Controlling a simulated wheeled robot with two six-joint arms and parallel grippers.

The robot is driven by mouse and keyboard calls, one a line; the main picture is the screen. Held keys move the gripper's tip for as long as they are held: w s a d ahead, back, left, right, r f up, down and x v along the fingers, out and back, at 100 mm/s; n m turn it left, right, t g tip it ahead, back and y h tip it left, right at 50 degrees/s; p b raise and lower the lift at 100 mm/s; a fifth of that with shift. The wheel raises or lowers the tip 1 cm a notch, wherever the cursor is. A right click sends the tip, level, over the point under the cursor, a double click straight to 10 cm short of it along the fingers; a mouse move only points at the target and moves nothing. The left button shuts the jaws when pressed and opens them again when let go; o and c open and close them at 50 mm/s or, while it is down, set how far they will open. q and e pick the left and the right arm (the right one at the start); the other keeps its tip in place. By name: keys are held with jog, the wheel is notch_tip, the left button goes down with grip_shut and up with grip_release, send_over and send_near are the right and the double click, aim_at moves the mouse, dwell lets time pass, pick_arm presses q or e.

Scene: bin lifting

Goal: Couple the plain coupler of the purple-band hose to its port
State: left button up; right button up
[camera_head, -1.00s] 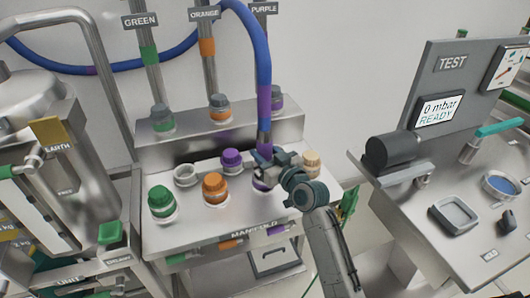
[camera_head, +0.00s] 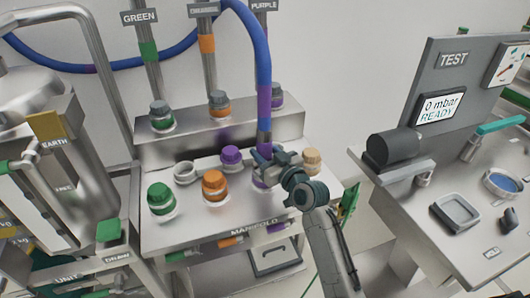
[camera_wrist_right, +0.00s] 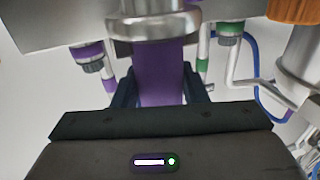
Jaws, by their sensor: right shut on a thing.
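The blue hose (camera_head: 263,60) comes down from above, with a purple band (camera_head: 264,105) near its lower end. My right gripper (camera_head: 264,158) is shut on this hose end, just above a purple-marked port (camera_head: 260,183) in the manifold's front row. In the right wrist view the fingers (camera_wrist_right: 161,92) close around the purple band (camera_wrist_right: 160,72). A bare metal collar, the plain coupler (camera_wrist_right: 152,24), shows beyond them. The gripper hides the joint, so I cannot tell whether coupler and port are seated. My left gripper is not in view.
Capped green (camera_head: 161,199), orange (camera_head: 215,186) and purple (camera_head: 231,157) fittings, an open grey ring (camera_head: 186,173) and a beige cap (camera_head: 312,160) stand around the port. The test bench (camera_head: 440,190) is at the right, its screen reading 0 mbar READY.

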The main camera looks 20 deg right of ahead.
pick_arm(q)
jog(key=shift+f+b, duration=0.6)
pick_arm(e)
jog(key=shift+f, duration=0.55)
jog(key=o, duration=1.3)
jog(key=shift+c, duration=0.2)
jog(key=shift+s+f, duration=0.1)
jog(key=shift+s, duration=0.05)
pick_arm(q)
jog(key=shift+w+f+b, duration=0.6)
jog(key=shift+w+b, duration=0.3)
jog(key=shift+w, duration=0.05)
pick_arm(e)
jog(key=v, duration=1)
jog(key=shift+s+d, duration=0.15)
jog(key=shift+s, duration=0.1)
